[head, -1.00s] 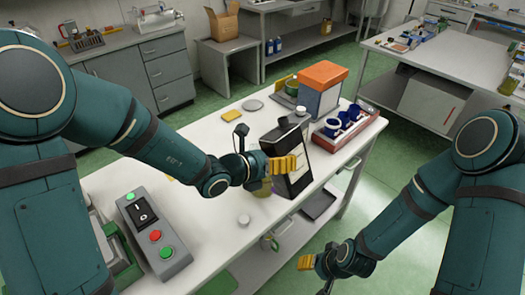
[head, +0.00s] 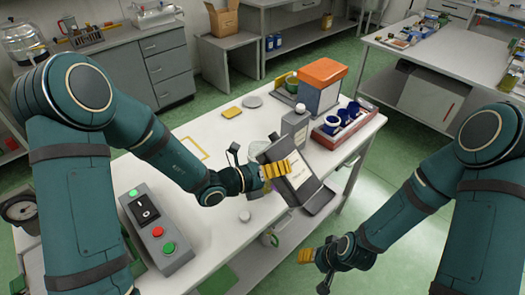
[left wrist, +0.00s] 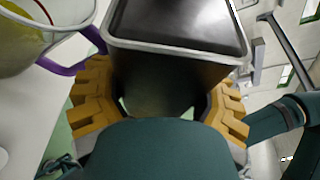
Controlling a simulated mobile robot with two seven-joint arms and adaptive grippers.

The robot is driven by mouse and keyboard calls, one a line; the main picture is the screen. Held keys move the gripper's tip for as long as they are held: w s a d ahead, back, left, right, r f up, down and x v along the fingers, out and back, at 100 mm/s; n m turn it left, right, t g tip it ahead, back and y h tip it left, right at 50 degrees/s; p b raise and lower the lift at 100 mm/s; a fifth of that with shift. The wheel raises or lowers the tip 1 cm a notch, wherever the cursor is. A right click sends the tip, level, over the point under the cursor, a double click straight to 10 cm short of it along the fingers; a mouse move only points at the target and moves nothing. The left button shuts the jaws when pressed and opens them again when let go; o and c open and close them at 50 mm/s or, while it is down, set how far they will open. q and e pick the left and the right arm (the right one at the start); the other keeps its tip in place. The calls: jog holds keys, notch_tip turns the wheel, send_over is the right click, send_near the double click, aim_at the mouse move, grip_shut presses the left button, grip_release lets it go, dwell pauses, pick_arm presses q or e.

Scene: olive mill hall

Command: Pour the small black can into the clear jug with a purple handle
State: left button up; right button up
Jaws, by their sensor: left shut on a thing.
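The small black can (head: 303,186), with a pale label, is held in my left gripper (head: 273,172), whose orange fingers are shut around it. It leans over to the right in the head view, more tilted than upright. In the left wrist view the can (left wrist: 180,75) fills the space between the fingers (left wrist: 160,105), a dark face inside a pale rim. The clear jug (left wrist: 28,38) with a purple handle (left wrist: 72,68) stands close beside the can and holds something yellowish. In the head view the jug is mostly hidden by my gripper. My right gripper (head: 318,258) is low, off the table.
A grey bottle (head: 294,123), an orange-topped box (head: 322,88) and a red tray (head: 352,139) with blue cups stand behind the can. A yellow sponge (head: 232,112) and grey disc (head: 252,101) lie further back. A button box (head: 157,228) is at the near left.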

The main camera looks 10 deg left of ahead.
pick_arm(q)
jog(key=shift+w+d, duration=0.1)
jog(key=shift+d, duration=0.05)
jog(key=shift+n, duration=0.3)
jog(key=shift+d+f+h, duration=0.1)
jog(key=shift+h, duration=0.2)
jog(key=shift+s, duration=0.25)
jog(key=shift+w+n, duration=0.15)
jog(key=shift+n, duration=0.15)
jog(key=shift+d+f, duration=0.1)
jog(key=shift+d, duration=0.05)
jog(key=shift+s+n, duration=0.25)
jog(key=shift+n, duration=0.15)
jog(key=shift+w+h, duration=0.15)
jog(key=shift+h, duration=0.25)
